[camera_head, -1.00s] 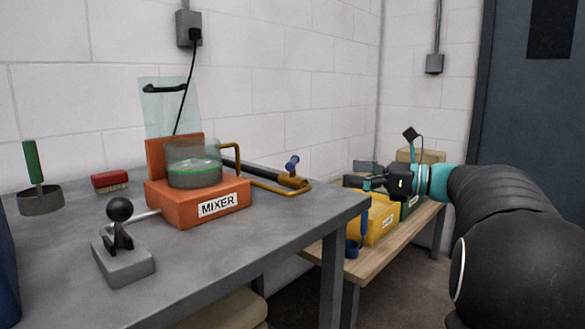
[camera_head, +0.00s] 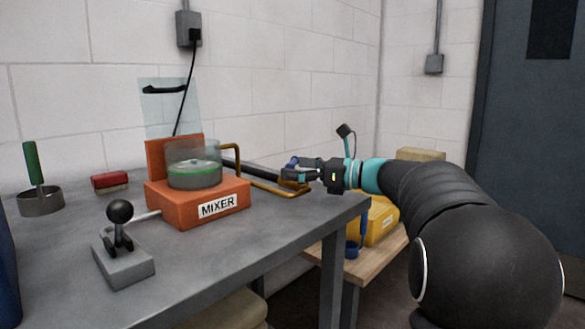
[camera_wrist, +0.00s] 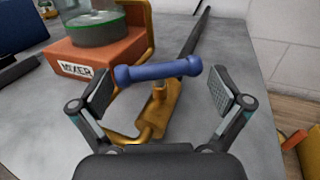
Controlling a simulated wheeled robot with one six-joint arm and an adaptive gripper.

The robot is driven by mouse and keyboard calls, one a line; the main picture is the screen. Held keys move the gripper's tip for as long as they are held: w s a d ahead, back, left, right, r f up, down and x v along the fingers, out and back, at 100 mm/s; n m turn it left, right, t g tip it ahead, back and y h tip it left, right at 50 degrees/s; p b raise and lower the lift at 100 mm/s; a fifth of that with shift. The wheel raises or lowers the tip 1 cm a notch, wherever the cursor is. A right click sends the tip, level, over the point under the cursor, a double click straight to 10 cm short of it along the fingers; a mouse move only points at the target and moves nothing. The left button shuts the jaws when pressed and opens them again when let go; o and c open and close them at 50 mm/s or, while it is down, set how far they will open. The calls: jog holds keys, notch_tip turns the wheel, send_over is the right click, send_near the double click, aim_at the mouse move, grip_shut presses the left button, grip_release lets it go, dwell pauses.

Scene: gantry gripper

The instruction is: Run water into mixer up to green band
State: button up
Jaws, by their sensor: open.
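The mixer (camera_head: 200,195) is an orange base with a clear-walled bowl (camera_head: 193,165) that carries a green band; its glass lid stands raised behind. I cannot tell the water level in the bowl. A brass pipe and valve with a blue handle (camera_wrist: 158,70) lie to the mixer's right; the valve body (camera_wrist: 158,108) also shows in the wrist view. My gripper (camera_head: 298,172) is open at the valve. In the wrist view its two pads (camera_wrist: 159,92) stand apart on either side of the blue handle's ends, with gaps visible. The head view partly hides the handle behind my fingers.
A black lever on a grey base (camera_head: 122,250) stands at the table front. A lower wooden bench with a yellow bin (camera_head: 378,222) is to the right.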

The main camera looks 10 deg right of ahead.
jog(key=shift+w+a, duration=0.2)
jog(key=shift+a, duration=0.1)
jog(key=c, duration=0.9)
jog(key=shift+s, duration=0.1)
jog(key=m+t+h+b, duration=0.1)
jog(key=m+t+h, duration=0.2)
jog(key=t+h, duration=0.1)
jog(key=shift+f+m+b, duration=0.1)
jog(key=shift+m+b, duration=0.2)
jog(key=shift+b, duration=0.05)
jog(key=shift+m+t+h+b, duration=1.05)
jog(key=shift+m+h, duration=0.35)
jog(key=shift+h, duration=0.5)
jog(key=o, duration=0.9)
